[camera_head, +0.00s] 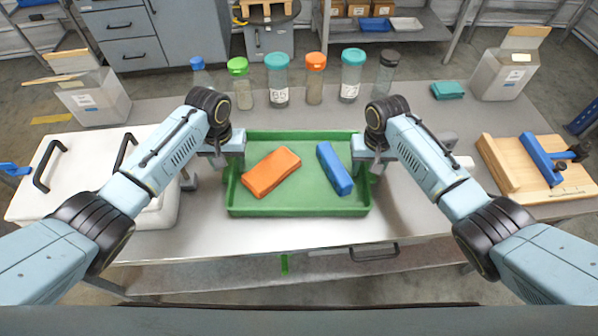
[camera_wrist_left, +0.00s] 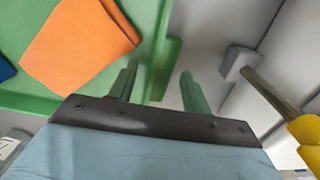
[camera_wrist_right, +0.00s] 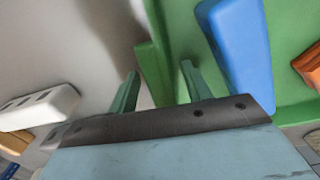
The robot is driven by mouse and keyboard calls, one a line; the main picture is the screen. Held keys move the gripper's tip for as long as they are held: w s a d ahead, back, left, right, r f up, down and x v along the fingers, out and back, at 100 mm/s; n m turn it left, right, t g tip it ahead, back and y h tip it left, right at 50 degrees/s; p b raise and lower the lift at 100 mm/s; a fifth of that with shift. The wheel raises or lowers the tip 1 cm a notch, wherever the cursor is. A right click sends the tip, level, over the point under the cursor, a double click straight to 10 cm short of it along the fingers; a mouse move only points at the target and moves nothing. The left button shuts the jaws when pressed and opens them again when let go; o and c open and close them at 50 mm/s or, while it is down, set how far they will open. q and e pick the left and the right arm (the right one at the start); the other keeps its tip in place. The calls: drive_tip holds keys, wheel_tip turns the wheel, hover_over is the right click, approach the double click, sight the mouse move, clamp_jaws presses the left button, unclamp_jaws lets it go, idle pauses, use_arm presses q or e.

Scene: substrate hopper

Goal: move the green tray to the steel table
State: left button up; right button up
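The green tray (camera_head: 300,211) lies flat on a grey metal-topped table (camera_head: 300,238), straight in front of me. It holds an orange block (camera_head: 271,172) and a blue block (camera_head: 334,168). My left gripper (camera_head: 222,154) is at the tray's left side. In the left wrist view its fingers (camera_wrist_left: 158,88) are apart, on either side of a green tab (camera_wrist_left: 167,66) on the tray's edge. My right gripper (camera_head: 373,158) is at the right side. In the right wrist view its fingers (camera_wrist_right: 160,85) are apart around the tray's other tab (camera_wrist_right: 151,72). Gaps show beside both tabs.
Several lidded jars (camera_head: 278,80) stand behind the tray. A white lidded box (camera_head: 70,170) is at left, a wooden board with a blue tool (camera_head: 545,160) at right. Open-topped boxes (camera_head: 95,100) (camera_head: 508,72) stand at both back corners. The table's front strip is clear.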

use_arm(q)
clamp_jaws()
use_arm(e)
clamp_jaws()
use_arm(q)
drive_tip(key=shift+r, duration=0.25)
use_arm(e)
drive_tip(key=shift+r, duration=0.25)
